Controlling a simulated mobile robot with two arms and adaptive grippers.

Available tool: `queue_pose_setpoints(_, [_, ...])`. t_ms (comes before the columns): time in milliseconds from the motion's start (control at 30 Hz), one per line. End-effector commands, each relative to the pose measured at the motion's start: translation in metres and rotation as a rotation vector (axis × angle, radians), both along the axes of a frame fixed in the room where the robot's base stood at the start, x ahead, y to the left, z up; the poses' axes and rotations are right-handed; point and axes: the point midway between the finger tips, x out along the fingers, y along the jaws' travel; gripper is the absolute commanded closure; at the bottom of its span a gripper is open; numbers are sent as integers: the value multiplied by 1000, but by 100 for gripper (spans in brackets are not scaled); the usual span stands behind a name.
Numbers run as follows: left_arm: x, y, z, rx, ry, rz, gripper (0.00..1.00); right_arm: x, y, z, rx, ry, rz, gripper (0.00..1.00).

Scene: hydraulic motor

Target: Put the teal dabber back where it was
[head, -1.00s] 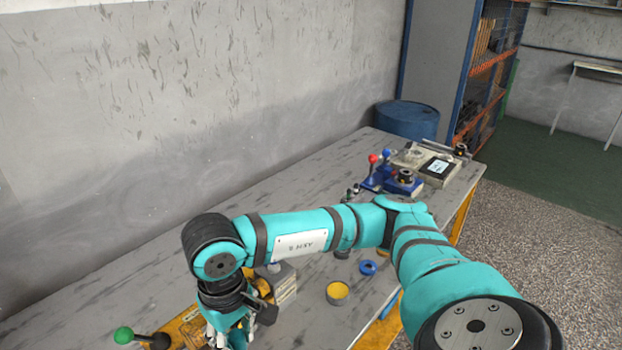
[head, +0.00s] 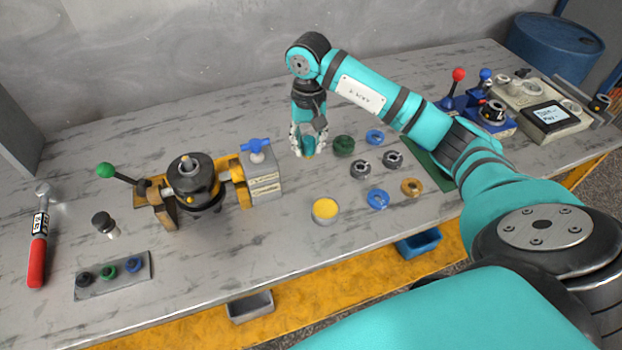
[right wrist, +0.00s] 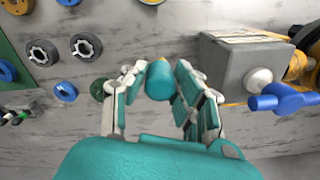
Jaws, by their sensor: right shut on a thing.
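My right gripper (head: 309,150) is shut on the teal dabber (right wrist: 159,80), which shows between the fingertips in the right wrist view. In the head view only a small end of the dabber shows below the fingers. The gripper points down just right of the grey block with the blue tap (head: 260,173) and left of a green ring (head: 344,146). I cannot tell whether the dabber touches the bench. A round pot with yellow contents (head: 325,210) stands in front of the gripper. My left gripper is not in view.
The motor in its yellow clamp (head: 191,182) stands left of the block. Blue, orange and metal rings (head: 377,200) lie to the right. Bare bench lies behind the gripper.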

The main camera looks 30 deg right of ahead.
Motion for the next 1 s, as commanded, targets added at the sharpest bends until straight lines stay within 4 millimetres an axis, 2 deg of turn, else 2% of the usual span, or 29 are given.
queue_pose_setpoints(300, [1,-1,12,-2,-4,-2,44,0,-5,-54,1,9,-19,99])
queue_pose_setpoints(533, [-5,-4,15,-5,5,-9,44,1,-4,-73,1,7,-18,99])
queue_pose_setpoints(700, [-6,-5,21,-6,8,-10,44,1,-4,-97,2,7,-18,99])
queue_pose_setpoints(1000, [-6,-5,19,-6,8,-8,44,2,-5,-102,0,3,-15,99])
